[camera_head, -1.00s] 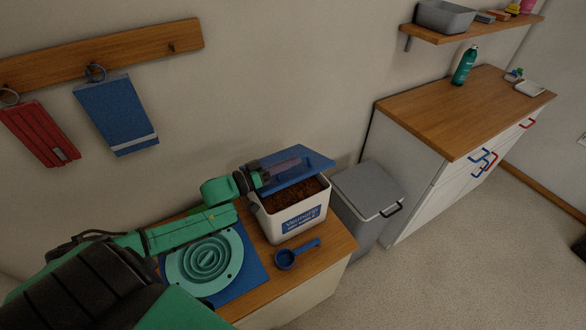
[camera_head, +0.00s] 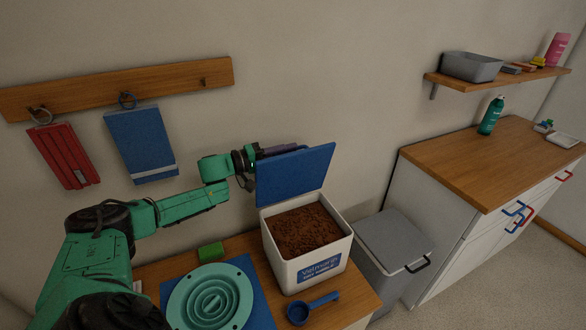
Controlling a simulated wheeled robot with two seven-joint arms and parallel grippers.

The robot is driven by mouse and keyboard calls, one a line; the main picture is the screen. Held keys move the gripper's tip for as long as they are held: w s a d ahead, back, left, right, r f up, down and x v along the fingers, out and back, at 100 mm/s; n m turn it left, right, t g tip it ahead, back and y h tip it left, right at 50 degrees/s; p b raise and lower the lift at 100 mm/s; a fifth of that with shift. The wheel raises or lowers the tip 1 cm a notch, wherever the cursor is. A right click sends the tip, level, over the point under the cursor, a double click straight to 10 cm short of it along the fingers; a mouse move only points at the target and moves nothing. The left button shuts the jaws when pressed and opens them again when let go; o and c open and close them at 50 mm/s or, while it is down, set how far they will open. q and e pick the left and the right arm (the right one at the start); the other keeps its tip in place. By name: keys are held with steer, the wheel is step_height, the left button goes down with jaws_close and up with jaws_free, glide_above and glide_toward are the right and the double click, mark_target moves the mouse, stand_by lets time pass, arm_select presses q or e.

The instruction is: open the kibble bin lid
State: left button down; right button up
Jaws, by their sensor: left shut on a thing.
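The kibble bin (camera_head: 294,273) is a white box with a blue label, standing on a wooden-topped cabinet. Brown kibble (camera_head: 306,230) shows inside it. Its blue lid (camera_head: 296,176) stands raised steeply at the back of the bin, near the wall. My left gripper (camera_head: 268,154) is at the upper left edge of the lid and is shut on it; its fingertips are partly hidden behind the lid. My right gripper is not in view.
A teal slow-feeder bowl (camera_head: 190,308) on a blue mat, a green block (camera_head: 211,252) and a blue scoop (camera_head: 314,307) lie around the bin. A grey lidded bin (camera_head: 393,240) stands to the right. A blue towel (camera_head: 140,142) hangs on the wall.

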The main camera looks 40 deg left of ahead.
arm_select(q)
steer(key=shift+w+a+f+b, duration=0.1)
steer(key=shift+w+a+b, duration=0.3)
steer(key=shift+a, duration=0.4)
steer(key=shift+w+a+f+b, duration=0.1)
steer(key=shift+w+a+b, duration=0.15)
steer(key=shift+w+a, duration=0.4)
steer(key=shift+s+a, duration=0.15)
steer(key=c, duration=0.9)
jaws_free()
steer(key=shift+a, duration=0.1)
